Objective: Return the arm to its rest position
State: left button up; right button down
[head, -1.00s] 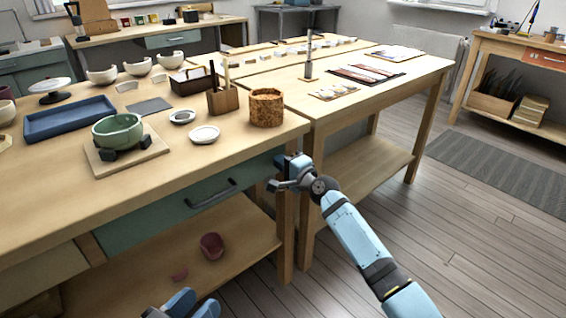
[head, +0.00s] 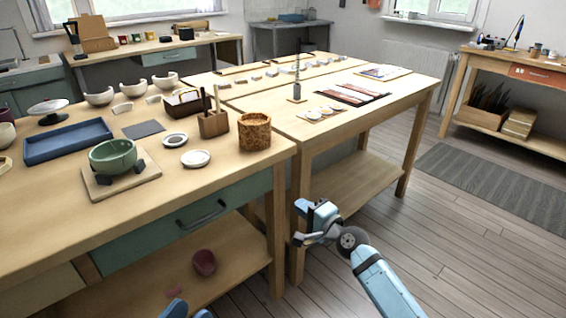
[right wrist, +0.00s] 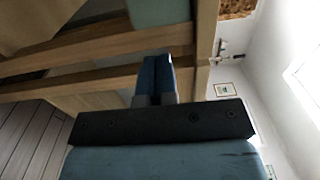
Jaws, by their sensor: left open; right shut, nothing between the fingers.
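My right arm reaches in from the lower right in the head view. Its gripper (head: 301,224) hangs in front of the workbench legs, below the tabletop and clear of it. In the right wrist view its two blue fingers (right wrist: 156,78) lie together with nothing between them. Only the blue tips of my left gripper (head: 188,311) show at the bottom edge, apart and empty. They are near the lower shelf; the rest of that arm is out of view.
The workbench (head: 60,215) holds a green bowl (head: 113,156) on a board, a blue tray (head: 68,141) and a cork pot (head: 254,131). A teal drawer (head: 185,222) is shut. A dark red cup (head: 204,262) is on the lower shelf. The floor (head: 460,245) at right is free.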

pick_arm(q)
jog(key=s+a+r+g+y+p, duration=0.4)
jog(key=a+r+p, duration=0.4)
jog(key=p, duration=3.1)
jog(key=shift+r+g+y+p, duration=0.4)
jog(key=shift+r+g+y, duration=0.15)
jog(key=shift+g+y, duration=0.35)
pick_arm(e)
jog(key=s+d+r+n+g+h, duration=0.1)
jog(key=s+r, duration=0.5)
jog(key=s, duration=0.6)
jog(key=s+d+r+n+g+h, duration=0.1)
jog(key=s+d+r+n+h, duration=0.3)
jog(key=s+n, duration=0.4)
jog(key=s+d+r+n+g+h, duration=0.1)
jog(key=s+d+r+n, duration=0.3)
jog(key=s, duration=1.2)
notch_tip(320, 180, up, 4)
jog(key=shift+s+f+n+g+h, duration=0.1)
jog(key=shift+s+n+g+h, duration=0.25)
jog(key=shift+h, duration=0.35)
pick_arm(q)
jog(key=shift+s+a, duration=0.1)
